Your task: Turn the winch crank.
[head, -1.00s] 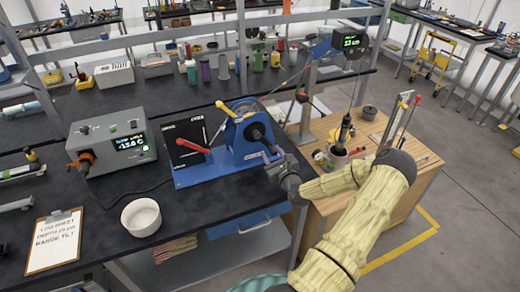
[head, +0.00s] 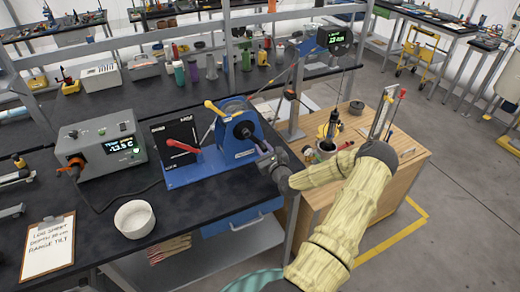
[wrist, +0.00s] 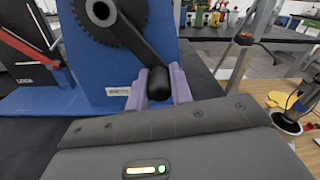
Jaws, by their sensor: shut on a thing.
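The winch (head: 226,146) is a blue frame on a blue base plate, standing on the dark bench. Its black crank arm (wrist: 130,35) slants down and to the right from the hub in the wrist view. My gripper (wrist: 159,88) has its two purple fingers on either side of the black crank knob (wrist: 159,83) and is shut on it. In the head view my gripper (head: 265,150) is at the winch's right side, and the knob is mostly hidden by it. A yellow-tipped lever (head: 214,107) and a red-handled lever (head: 183,146) sit left of the crank.
A grey meter box (head: 102,145), white bowl (head: 134,219) and clipboard (head: 48,248) are on the bench, left of the winch. A small display (head: 337,39) tops a post at right. Below it, a probe (head: 332,127) hangs over a pot on a wooden cabinet (head: 385,168).

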